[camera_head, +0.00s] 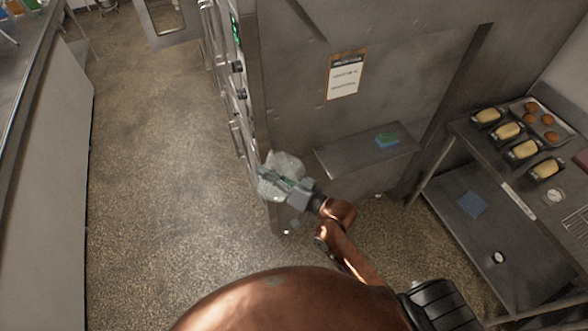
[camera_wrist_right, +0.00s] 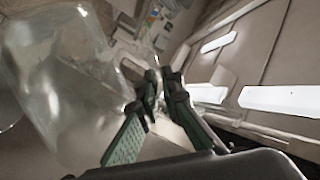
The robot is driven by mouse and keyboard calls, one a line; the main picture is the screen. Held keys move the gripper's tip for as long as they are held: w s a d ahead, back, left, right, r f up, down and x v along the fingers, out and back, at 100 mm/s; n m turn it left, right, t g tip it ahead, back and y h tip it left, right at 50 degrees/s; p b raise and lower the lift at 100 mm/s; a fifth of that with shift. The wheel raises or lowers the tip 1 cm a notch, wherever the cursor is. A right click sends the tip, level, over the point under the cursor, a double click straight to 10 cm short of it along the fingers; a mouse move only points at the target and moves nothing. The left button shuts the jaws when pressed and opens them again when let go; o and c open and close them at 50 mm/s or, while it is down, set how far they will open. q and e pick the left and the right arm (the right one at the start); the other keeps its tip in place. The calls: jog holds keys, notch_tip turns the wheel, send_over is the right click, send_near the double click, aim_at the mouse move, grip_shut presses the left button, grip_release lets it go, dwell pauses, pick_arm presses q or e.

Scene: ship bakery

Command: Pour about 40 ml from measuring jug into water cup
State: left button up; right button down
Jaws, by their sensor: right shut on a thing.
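The measuring jug (camera_head: 284,162) is a clear, see-through vessel at the middle of the head view, up off the floor beside the steel oven's corner. My right gripper (camera_head: 280,180) is shut on it. In the right wrist view the jug (camera_wrist_right: 65,85) fills the left side, large and tilted, and my fingers (camera_wrist_right: 160,90) are beside it; the exact grip point is hard to make out. Its water level cannot be read. I cannot make out the water cup in either view. My left gripper is not in view.
A tall steel oven (camera_head: 290,80) stands right beside the jug. A low steel shelf (camera_head: 345,157) holds a blue-green sponge (camera_head: 387,141). At right, a steel table (camera_head: 470,140) carries several loaf tins (camera_head: 524,150) and a bun tray (camera_head: 560,128). The speckled floor (camera_head: 150,200) at left is clear.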

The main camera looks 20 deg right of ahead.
aim_at(274, 160)
jog(key=shift+w+d+r+m, duration=0.2)
jog(key=shift+d+r+m, duration=0.05)
jog(key=shift+m, duration=0.15)
jog(key=shift+w+d+f+m+b, duration=0.15)
jog(key=shift+w+d+m+b, duration=0.2)
jog(key=shift+m, duration=0.25)
jog(key=shift+w+d+r+m+p, duration=0.25)
jog(key=shift+d+r+m+p, duration=0.1)
jog(key=shift+d+r+m, duration=0.25)
jog(key=shift+w+d+r+m, duration=0.2)
jog(key=shift+r+m, duration=0.1)
jog(key=shift+r, duration=0.1)
jog(key=shift+w+d+m, duration=0.2)
jog(key=shift+d+m, duration=0.1)
jog(key=shift+d, duration=0.05)
jog(key=shift+w+d+m, duration=0.4)
jog(key=shift+d+m, duration=0.1)
jog(key=shift+m, duration=0.1)
